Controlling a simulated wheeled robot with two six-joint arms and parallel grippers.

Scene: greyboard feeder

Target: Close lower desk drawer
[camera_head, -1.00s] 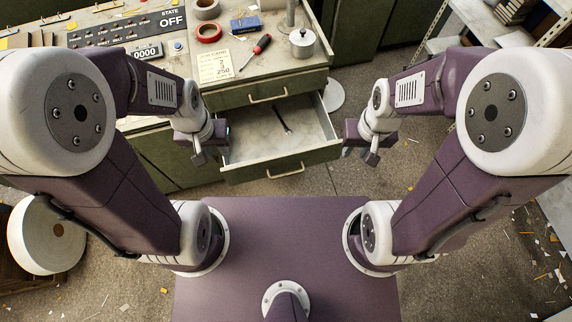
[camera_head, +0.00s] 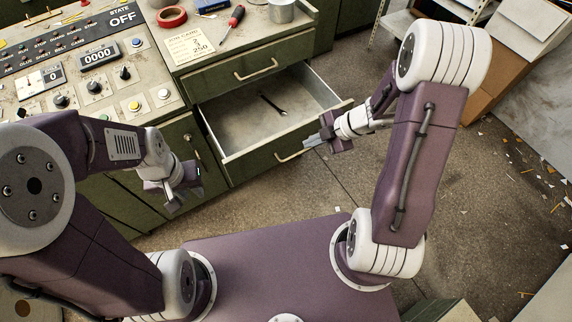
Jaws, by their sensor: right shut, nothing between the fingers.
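The lower desk drawer (camera_head: 240,168) is pulled out of the green desk, and a small dark tool (camera_head: 272,104) lies inside it. Its metal handle (camera_head: 292,156) is on the front panel. My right gripper (camera_head: 312,141) is shut and empty, its tips at or just in front of the right part of the drawer front, close to the handle's right end. I cannot tell whether it touches. My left gripper (camera_head: 174,203) hangs left of the drawer, apart from it; its finger opening is unclear.
The upper drawer (camera_head: 250,75) is shut. The desk top holds a control panel (camera_head: 75,60), red tape (camera_head: 171,17), a screwdriver (camera_head: 233,22) and a metal pot (camera_head: 281,11). Cardboard boxes (camera_head: 500,70) stand at the right. The floor before the drawer is clear.

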